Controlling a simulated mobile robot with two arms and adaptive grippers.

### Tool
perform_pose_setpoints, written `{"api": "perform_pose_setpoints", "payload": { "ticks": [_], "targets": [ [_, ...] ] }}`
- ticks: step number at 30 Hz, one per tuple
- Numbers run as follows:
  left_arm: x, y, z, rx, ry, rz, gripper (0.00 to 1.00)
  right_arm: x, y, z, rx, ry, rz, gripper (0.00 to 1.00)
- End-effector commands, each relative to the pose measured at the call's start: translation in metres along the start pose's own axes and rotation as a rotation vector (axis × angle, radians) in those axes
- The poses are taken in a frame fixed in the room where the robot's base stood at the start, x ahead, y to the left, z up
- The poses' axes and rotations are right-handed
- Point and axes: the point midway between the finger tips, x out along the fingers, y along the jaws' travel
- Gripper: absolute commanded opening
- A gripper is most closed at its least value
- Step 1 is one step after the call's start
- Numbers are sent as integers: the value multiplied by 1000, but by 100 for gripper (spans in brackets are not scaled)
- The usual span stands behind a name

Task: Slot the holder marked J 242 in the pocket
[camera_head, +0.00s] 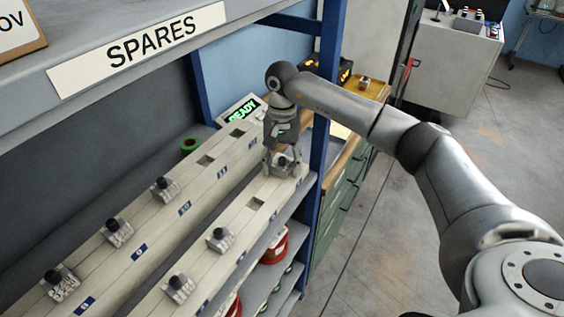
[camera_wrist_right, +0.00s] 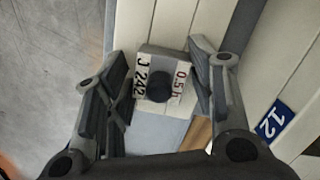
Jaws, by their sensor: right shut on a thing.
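The holder marked J 242 (camera_wrist_right: 163,68) shows in the right wrist view as a pale block with a round dark knob, a "J 242" label and a red "0.5 h" label. My right gripper (camera_wrist_right: 160,82) is shut on it, one finger on each side. In the head view, my right gripper (camera_head: 281,164) points down at the far end of the front rail, with the holder (camera_head: 285,161) partly hidden between its fingers. Empty pockets show in the front rail (camera_head: 256,204) and in the back rail (camera_head: 206,160). I cannot tell whether the holder is seated or just above the rail. My left gripper is not in view.
Several other holders with black knobs sit along the two rails, such as one on the front rail (camera_head: 220,239). A blue shelf post (camera_head: 324,110) stands close right of the gripper. A "READY" display (camera_head: 241,112) and a green ring (camera_head: 190,145) are behind the rails.

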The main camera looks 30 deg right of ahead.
Motion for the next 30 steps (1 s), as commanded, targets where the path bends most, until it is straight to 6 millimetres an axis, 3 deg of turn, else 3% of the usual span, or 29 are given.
{"api": "perform_pose_setpoints", "payload": {
  "ticks": [5, 6, 12, 23, 30],
  "targets": [
    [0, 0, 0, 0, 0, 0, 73, -1, 0, 0, 0, 1, -1, 31],
    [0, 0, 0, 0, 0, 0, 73, -1, 0, 0, 0, 1, -1, 53],
    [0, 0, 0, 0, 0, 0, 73, -1, 0, 0, 0, 1, -1, 76],
    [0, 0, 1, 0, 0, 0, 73, -4, 0, 0, 0, 1, 0, 76],
    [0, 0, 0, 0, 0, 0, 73, -44, 0, -1, 1, 4, -3, 76]
  ]
}}
